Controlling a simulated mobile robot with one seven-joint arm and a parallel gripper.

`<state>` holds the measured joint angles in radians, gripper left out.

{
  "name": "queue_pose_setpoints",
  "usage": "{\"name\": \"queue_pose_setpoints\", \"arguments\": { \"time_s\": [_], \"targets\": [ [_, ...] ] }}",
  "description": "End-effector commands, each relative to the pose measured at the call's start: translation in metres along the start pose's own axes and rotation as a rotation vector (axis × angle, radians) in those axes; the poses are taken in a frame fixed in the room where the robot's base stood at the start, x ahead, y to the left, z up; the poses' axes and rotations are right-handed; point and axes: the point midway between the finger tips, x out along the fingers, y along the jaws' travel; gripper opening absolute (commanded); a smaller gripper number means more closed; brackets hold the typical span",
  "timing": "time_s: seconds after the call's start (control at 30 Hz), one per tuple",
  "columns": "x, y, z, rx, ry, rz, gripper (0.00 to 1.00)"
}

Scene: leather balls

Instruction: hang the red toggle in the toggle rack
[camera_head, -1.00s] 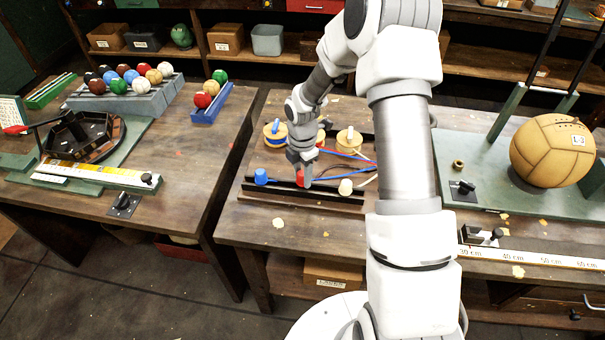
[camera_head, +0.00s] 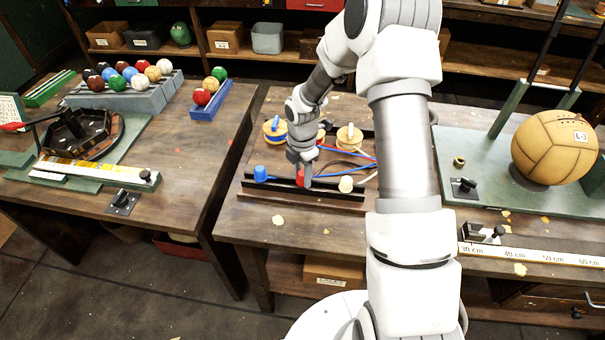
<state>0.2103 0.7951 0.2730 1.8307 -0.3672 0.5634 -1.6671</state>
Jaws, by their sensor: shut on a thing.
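The toggle rack (camera_head: 295,190) is a long dark rail near the front edge of the middle workbench. A blue toggle (camera_head: 260,173) stands at its left and a cream toggle (camera_head: 346,184) at its right. The red toggle (camera_head: 300,179) is between them, at the rack. My gripper (camera_head: 301,172) points down over the rack and is shut on the red toggle. The fingers hide part of the toggle, and I cannot tell whether it sits in its slot.
Behind the rack stand wooden spools (camera_head: 349,139) with blue, red and dark cords. A large tan leather ball (camera_head: 553,149) rests on a green board at the right. The left bench holds coloured balls on a grey rack (camera_head: 130,102). Bare bench lies in front of the toggle rack.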

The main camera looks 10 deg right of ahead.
Motion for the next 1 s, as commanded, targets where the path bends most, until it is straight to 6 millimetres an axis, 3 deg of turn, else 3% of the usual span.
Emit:
{"name": "queue_pose_setpoints", "arguments": {
  "time_s": [0.17, 0.2, 0.4, 0.77, 1.0],
  "targets": [
    [0.000, 0.000, 0.000, 0.000, 0.000, 0.000, 0.00],
    [0.000, 0.000, 0.000, 0.000, 0.000, 0.000, 0.46],
    [0.000, 0.000, 0.000, 0.000, 0.000, 0.000, 0.77],
    [-0.005, 0.000, 0.000, 0.000, 0.000, 0.000, 0.77],
    [-0.047, 0.001, 0.002, 0.002, -0.003, 0.005, 0.77]
  ]
}}
